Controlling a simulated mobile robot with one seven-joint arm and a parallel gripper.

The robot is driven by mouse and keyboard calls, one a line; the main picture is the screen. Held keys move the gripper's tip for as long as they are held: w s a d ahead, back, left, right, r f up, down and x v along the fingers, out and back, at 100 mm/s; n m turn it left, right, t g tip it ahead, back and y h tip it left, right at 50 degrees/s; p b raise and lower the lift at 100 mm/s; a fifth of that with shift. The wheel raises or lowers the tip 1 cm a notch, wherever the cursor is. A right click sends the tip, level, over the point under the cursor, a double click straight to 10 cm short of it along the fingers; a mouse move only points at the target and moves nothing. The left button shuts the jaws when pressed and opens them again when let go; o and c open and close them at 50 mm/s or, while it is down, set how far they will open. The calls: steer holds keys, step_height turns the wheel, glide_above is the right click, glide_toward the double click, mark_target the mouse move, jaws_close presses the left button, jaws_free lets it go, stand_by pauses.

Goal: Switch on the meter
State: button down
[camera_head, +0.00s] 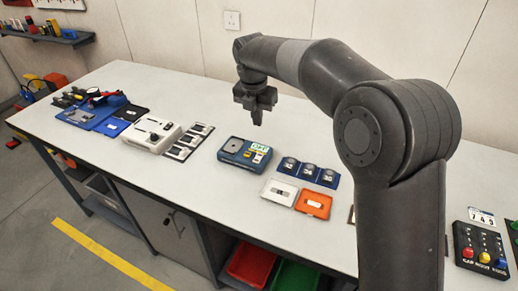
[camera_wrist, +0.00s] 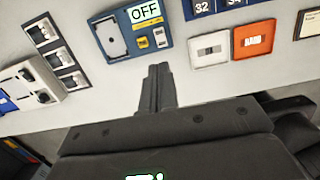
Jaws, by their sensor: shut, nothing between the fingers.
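The meter is a blue device (camera_head: 228,157) on the white bench, with a grey plate on its left part and a small display above yellow and grey buttons. In the wrist view the meter (camera_wrist: 122,52) is at the top centre, and its display reads OFF. My gripper (camera_head: 258,122) is shut and empty, in the air above the bench behind the meter as the head view shows it. In the wrist view my gripper (camera_wrist: 158,68) points toward the meter's lower edge, apart from it.
Right of the meter are blue numbered blocks (camera_head: 309,171), a white switch plate (camera_head: 280,191) and an orange plate (camera_head: 313,203). Left are a row of small modules (camera_head: 189,141) and a white device (camera_head: 151,136). A button box (camera_head: 481,249) stands far right.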

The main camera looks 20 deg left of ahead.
mark_target(260, 155)
steer(key=shift+a+f, duration=0.1)
steer(key=shift+a, duration=0.05)
steer(key=f, duration=0.4)
steer(key=w+f, duration=0.1)
steer(key=f, duration=0.4)
steer(key=w+f, duration=0.1)
steer(key=f, duration=0.3)
steer(key=shift+f, duration=0.4)
